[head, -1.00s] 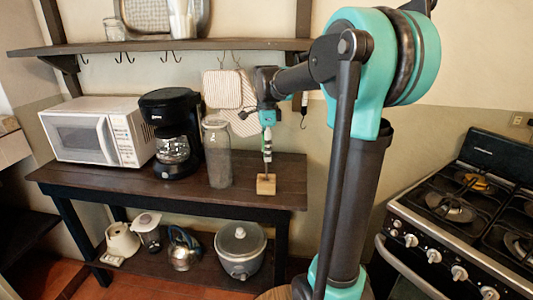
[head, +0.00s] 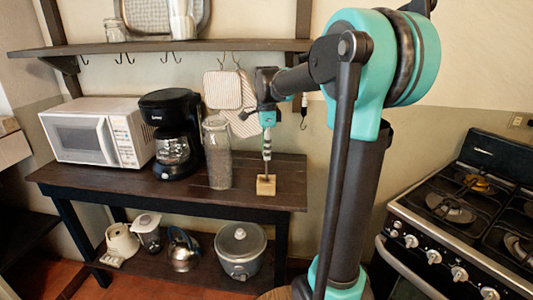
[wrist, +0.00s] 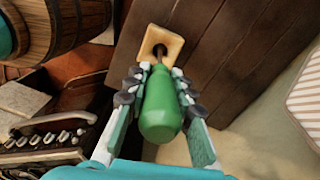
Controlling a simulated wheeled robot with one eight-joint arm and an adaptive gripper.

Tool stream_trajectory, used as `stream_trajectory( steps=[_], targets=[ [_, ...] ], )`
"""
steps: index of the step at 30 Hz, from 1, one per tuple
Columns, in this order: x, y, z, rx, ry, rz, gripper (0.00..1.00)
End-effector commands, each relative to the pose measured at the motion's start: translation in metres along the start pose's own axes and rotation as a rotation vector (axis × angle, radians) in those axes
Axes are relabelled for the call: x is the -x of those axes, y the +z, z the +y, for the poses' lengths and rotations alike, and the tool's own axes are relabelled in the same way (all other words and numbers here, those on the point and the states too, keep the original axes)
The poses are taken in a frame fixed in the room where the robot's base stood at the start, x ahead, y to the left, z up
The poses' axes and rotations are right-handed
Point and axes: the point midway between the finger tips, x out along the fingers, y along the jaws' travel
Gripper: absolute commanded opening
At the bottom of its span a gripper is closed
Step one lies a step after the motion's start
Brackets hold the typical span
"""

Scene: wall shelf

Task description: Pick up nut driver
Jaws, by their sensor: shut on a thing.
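The nut driver (wrist: 161,108) has a rounded green handle and a thin dark shank. In the wrist view its shank runs down to a small light wooden block (wrist: 160,44), at a dark hole in the block's top. My gripper (wrist: 159,85) is shut on the green handle, with a finger pressed against each side. In the head view my gripper (head: 267,148) points straight down over the wooden block (head: 266,185), which sits on the dark table near its right end. The handle is mostly hidden by the fingers there. I cannot tell whether the shank's tip is still inside the hole.
A tall glass jar (head: 218,155) stands just left of my gripper, then a coffee maker (head: 172,135) and a microwave (head: 95,132). Cloth pot holders (head: 228,92) hang on the wall behind. A stove (head: 455,215) stands at the right. The dark table's (head: 120,182) front strip is clear.

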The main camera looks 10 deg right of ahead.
Motion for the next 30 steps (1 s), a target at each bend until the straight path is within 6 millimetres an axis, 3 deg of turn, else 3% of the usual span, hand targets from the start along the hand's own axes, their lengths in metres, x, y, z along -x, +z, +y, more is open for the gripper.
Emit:
stream_trajectory(
  steps=[8, 14, 30],
  targets=[
    [0.01, 0.0, 0.0, 0.0, 0.0, 0.0, 0.0],
    [0.038, 0.0, 0.0, 0.0, 0.0, 0.0, 0.0],
    [0.169, 0.0, 0.0, 0.0, 0.001, 0.001, 0.0]
  ],
)
